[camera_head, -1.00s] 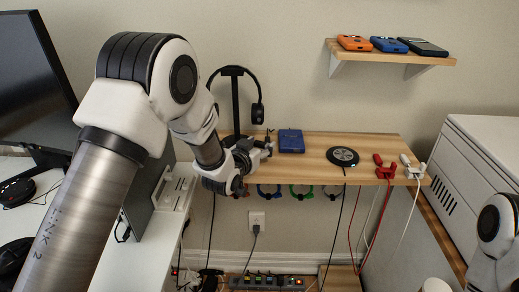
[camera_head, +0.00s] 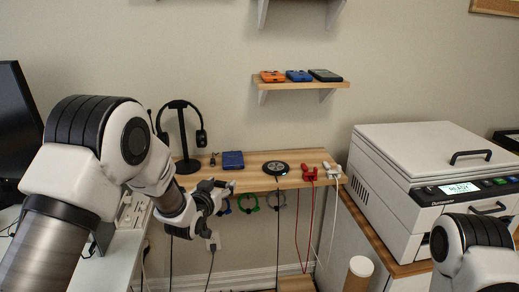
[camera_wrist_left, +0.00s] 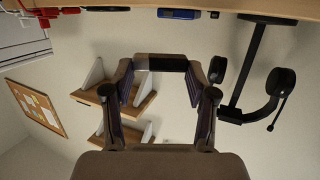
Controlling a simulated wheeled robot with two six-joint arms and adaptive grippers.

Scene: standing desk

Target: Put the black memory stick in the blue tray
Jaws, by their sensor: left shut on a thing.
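The blue tray (camera_head: 233,160) lies on the wooden desk toward its left part, and its edge also shows in the left wrist view (camera_wrist_left: 180,14). My left gripper (camera_head: 224,187) is in front of the desk's near edge, nearer to me than the tray and apart from it. In the left wrist view my left gripper (camera_wrist_left: 163,66) is shut on a small dark bar with a greyer end, which looks like the black memory stick (camera_wrist_left: 168,64). My right arm shows at the lower right, but its gripper is outside the picture.
A small dark object (camera_head: 213,160) sits left of the tray. A headphone stand (camera_head: 184,140) is behind it at left. A round black pad (camera_head: 275,168) and red and white cable clips (camera_head: 309,173) stand to the right. A wall shelf (camera_head: 300,85) hangs above.

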